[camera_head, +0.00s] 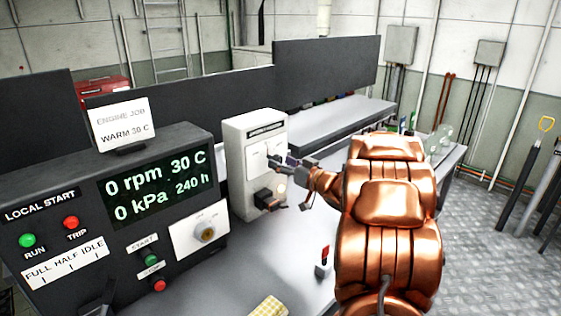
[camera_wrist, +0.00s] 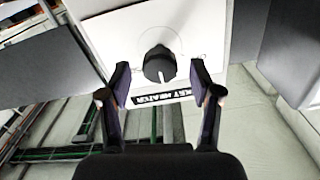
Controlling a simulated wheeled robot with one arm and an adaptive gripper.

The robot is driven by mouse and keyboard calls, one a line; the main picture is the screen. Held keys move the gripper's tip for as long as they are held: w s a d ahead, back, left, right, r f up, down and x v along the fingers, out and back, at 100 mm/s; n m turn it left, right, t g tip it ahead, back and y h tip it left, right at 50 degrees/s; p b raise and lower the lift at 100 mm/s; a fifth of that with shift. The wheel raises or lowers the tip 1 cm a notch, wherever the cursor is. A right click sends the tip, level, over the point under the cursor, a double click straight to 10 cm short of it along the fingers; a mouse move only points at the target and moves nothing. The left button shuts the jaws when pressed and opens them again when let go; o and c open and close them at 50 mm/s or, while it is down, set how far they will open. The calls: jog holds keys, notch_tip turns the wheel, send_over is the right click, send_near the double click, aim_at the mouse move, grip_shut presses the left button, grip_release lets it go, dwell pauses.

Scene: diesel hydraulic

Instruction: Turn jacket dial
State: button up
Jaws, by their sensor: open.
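The jacket dial is a round black knob with a white pointer mark. In the wrist view the dial (camera_wrist: 159,64) sits on the white face of the jacket heater box, above a dark label strip (camera_wrist: 165,97) that appears upside down. My gripper (camera_wrist: 160,72) is open, with one finger on each side of the dial and a visible gap to it on both sides. Whether the fingers reach to knob depth is unclear. In the head view my gripper (camera_head: 277,162) is close in front of the white heater box (camera_head: 238,150) and hides most of the dial.
A dark engine console (camera_head: 120,185) with a readout, buttons and another knob (camera_head: 207,234) stands left of the box. A black fitting (camera_head: 266,198) juts from the box's lower face. A yellow checked cloth (camera_head: 269,307) and a small red-topped item (camera_head: 323,258) lie on the bench.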

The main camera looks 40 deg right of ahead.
jog(key=shift+w+a, duration=0.1)
jog(key=shift+w, duration=0.55)
jog(key=c, duration=1.1)
jog(key=shift+c, duration=0.2)
jog(key=shift+n+b, duration=0.3)
jog(key=shift+f+n+b, duration=0.1)
jog(key=shift+n+b, duration=4.45)
jog(key=shift+n, duration=1.05)
